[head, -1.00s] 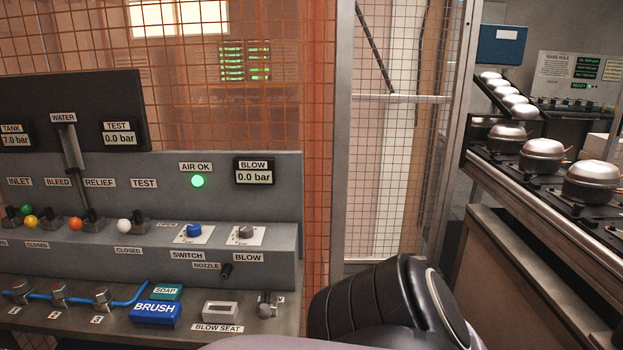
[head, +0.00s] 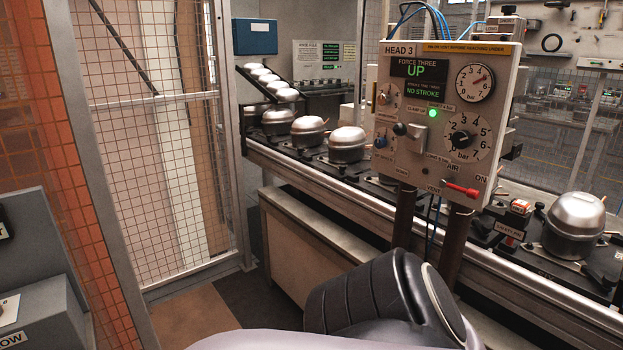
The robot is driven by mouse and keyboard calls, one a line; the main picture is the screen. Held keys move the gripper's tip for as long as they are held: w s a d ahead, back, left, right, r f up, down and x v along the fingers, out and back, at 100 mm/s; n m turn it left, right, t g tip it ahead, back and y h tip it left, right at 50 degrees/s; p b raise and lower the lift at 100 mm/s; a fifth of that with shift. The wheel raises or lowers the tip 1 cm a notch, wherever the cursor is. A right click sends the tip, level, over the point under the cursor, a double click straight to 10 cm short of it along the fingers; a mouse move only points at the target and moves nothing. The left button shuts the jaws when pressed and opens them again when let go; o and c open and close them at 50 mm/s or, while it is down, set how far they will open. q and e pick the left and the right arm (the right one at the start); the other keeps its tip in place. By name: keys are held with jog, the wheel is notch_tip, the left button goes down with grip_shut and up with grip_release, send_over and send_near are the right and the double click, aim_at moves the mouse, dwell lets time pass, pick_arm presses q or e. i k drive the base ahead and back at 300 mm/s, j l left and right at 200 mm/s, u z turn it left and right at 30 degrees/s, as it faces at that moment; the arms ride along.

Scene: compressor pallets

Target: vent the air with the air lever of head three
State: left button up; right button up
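The head three panel (head: 400,160) stands on dark posts at the right of the head view. Its air lever (head: 462,190) is red and sits low on the panel. Its grip points right and slightly down, on the side of the ON label (head: 481,179); the VENT label (head: 433,190) is on its left. The display (head: 421,77) reads FORCE THREE UP and NO STROKE. A round gauge (head: 475,83) is above a second bar dial (head: 461,137), and a green lamp (head: 433,113) is lit. Neither gripper is in view.
A conveyor (head: 345,184) with several metal compressor domes (head: 347,144) runs behind the panel. Mesh fencing (head: 160,150) stands at the left. A grey bench unit (head: 40,270) is at the lower left. Floor shows between the fence and the conveyor.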

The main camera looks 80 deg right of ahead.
aim_at(460, 190)
jog(key=z, duration=3.4)
